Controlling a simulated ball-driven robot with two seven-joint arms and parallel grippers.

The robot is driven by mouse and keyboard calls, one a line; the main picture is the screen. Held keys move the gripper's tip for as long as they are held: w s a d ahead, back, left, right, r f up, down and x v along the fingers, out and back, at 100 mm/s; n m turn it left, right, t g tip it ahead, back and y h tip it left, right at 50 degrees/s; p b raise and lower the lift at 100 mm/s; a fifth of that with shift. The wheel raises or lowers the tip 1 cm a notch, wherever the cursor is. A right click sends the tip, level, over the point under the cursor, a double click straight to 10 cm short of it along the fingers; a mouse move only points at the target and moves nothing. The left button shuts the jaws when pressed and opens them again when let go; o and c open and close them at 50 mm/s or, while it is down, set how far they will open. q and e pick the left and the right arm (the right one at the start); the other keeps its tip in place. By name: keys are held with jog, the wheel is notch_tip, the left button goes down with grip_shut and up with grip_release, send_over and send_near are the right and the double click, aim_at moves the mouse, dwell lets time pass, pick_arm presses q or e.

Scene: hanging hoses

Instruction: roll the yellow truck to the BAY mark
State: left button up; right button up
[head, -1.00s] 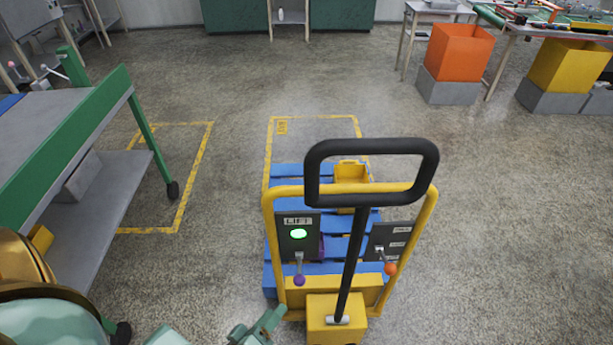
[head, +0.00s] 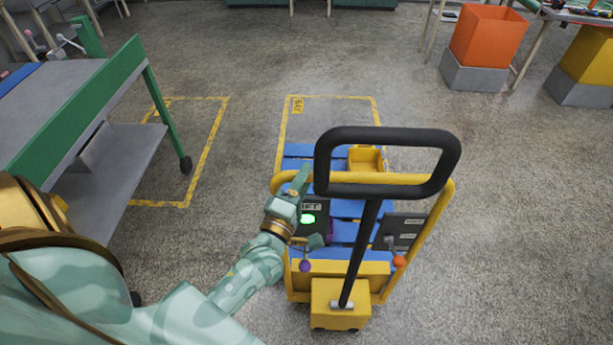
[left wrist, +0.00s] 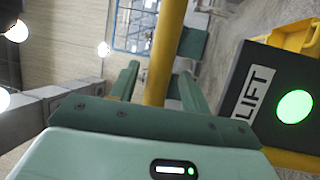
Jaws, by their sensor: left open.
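The yellow truck (head: 447,215) stands in the middle of the head view, with a tall black loop handle (head: 318,160) and a dark LIFT panel with a lit green light (head: 308,219). It carries a blue slatted pallet (head: 345,208). The BAY mark (head: 297,105) is a label inside a yellow floor outline beyond the truck; the pallet's far part lies inside the outline. My left gripper (head: 302,182) is at the left of the truck's frame. In the left wrist view, its open fingers (left wrist: 158,85) are on either side of the yellow tube (left wrist: 161,60). Contact is unclear.
A small yellow crate (head: 367,159) sits on the pallet. A green-framed grey cart (head: 75,110) stands at left, beside another yellow floor outline (head: 207,150). An orange bin (head: 487,35) and a yellow bin (head: 590,62) stand at back right. The floor right of the truck is clear.

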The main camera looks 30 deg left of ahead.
pick_arm(q)
jog(key=shift+x, duration=0.75)
grip_shut()
